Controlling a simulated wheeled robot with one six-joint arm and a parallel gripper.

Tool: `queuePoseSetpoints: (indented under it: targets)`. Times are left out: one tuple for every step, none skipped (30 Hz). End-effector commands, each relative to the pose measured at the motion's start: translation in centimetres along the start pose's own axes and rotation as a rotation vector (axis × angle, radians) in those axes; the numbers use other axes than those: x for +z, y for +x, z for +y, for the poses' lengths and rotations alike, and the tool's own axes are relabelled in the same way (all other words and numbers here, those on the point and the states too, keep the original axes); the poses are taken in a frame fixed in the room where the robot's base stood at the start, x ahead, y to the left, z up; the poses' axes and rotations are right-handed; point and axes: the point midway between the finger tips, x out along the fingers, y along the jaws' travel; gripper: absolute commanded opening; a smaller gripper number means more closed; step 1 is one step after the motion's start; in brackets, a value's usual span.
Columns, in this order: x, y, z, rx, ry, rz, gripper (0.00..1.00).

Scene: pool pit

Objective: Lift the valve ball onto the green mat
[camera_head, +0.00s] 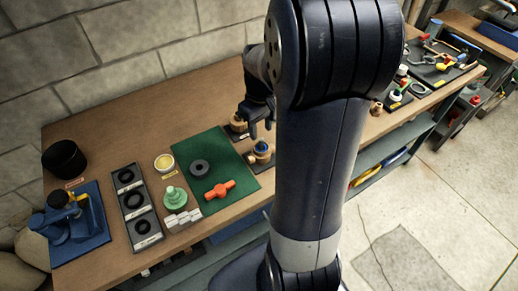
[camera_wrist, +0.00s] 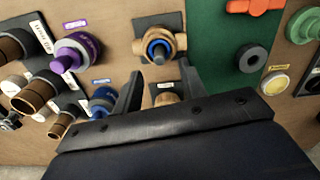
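The green mat (camera_head: 226,161) lies on the wooden bench and also shows at the right of the wrist view (camera_wrist: 214,45). A brass fitting (camera_wrist: 160,45) with a blue ring and dark centre sits on a dark plate just beyond my fingertips; in the head view it is beside the mat's right edge (camera_head: 262,150). A second brass piece (camera_wrist: 167,98) shows between my fingers, partly hidden by my gripper. I cannot tell for sure which holds the valve ball. My gripper (camera_wrist: 160,82) is open, fingers apart, with no visible grip on anything.
On the mat are a black ring (camera_head: 200,168) and an orange handle (camera_head: 220,190). Left of it stand a yellow-topped jar (camera_head: 164,162), a green part (camera_head: 175,198) and a black tray (camera_head: 134,205). A purple knob (camera_wrist: 77,52) and brown cylinders (camera_wrist: 35,95) crowd the wrist view's left.

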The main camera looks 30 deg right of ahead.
Motion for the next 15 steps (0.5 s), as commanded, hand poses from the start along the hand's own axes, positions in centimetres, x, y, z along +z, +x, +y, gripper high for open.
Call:
queuePoseSetpoints:
  targets:
    - [0.0, 0.3, 0.0, -0.001, 0.000, -0.001, 0.39]
    - [0.0, 0.5, 0.0, 0.000, 0.000, 0.000, 0.39]
    - [0.0, 0.8, 0.0, -0.001, 0.000, -0.001, 0.39]
    - [0.0, 1.1, 0.0, -0.002, 0.000, -0.003, 0.39]
    - [0.1, 1.4, 0.0, -0.002, 0.000, -0.003, 0.39]
    - [0.1, 2.0, 0.0, -0.003, 0.000, -0.005, 0.39]
    - [0.0, 2.5, 0.0, -0.002, 0.000, -0.004, 0.39]
    - [0.1, 2.9, 0.0, -0.002, 0.000, -0.004, 0.39]
    - [0.1, 3.5, 0.0, -0.003, 0.001, -0.004, 0.39]
    - [0.1, 4.0, 0.0, -0.002, 0.000, -0.003, 0.39]
    - [0.0, 4.3, 0.0, -0.002, 0.000, -0.003, 0.39]
    - [0.0, 4.8, 0.1, -0.002, 0.000, -0.003, 0.39]
    - [0.0, 5.0, 0.1, -0.001, 0.000, -0.001, 0.39]
    - [0.0, 5.2, 0.1, -0.001, 0.001, -0.001, 0.39]
    - [0.0, 5.4, 0.1, 0.000, 0.000, 0.000, 0.39]
